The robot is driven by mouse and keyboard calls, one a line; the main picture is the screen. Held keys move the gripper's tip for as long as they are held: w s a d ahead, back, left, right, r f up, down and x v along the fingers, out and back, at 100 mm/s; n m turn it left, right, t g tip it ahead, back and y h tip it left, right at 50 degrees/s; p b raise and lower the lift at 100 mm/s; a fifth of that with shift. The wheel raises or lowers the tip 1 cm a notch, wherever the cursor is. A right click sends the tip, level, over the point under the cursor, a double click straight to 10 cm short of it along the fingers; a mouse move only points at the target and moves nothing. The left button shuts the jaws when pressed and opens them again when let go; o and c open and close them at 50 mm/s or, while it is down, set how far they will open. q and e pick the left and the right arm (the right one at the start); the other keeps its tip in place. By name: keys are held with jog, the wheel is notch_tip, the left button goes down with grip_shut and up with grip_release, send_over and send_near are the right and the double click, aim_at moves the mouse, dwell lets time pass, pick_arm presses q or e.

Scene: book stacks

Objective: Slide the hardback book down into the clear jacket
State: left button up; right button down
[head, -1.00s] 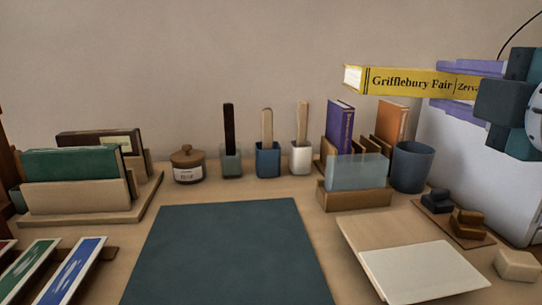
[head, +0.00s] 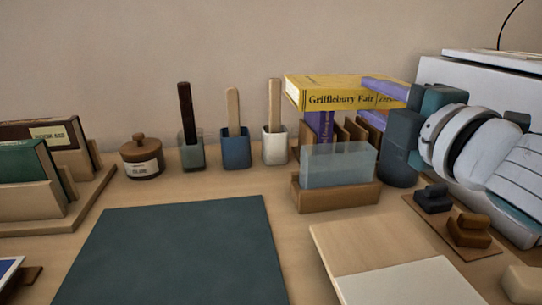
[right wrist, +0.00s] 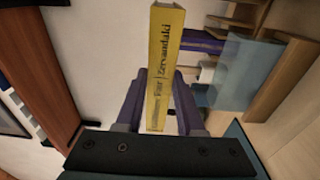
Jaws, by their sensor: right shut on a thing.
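The yellow hardback book (head: 335,97), with "Grifflebury Fair" on its spine, is held level, its spine facing me in the head view. My right gripper (head: 385,91) is shut on its right part with purple fingers. The right wrist view shows the book (right wrist: 166,45) between the fingers of the gripper (right wrist: 158,98). The clear jacket (head: 338,165) is an upright, bluish see-through sleeve in a wooden stand (head: 335,197). In the head view the book appears above and behind the jacket, apart from it. My left gripper is not in view.
Behind the jacket, a wooden rack (head: 350,130) holds a purple book (head: 318,125). A dark blue cup (head: 400,165) stands close at its right. A white cup (head: 275,147) with a stick is to the left. A dark mat (head: 175,250) lies clear in front.

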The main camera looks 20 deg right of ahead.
notch_tip(320, 180, down, 7)
jog(key=b, duration=0.3)
jog(key=shift+w, duration=0.1)
jog(key=shift+f+b, duration=0.6)
jog(key=shift+b, duration=0.15)
jog(key=c, duration=0.5)
grip_release()
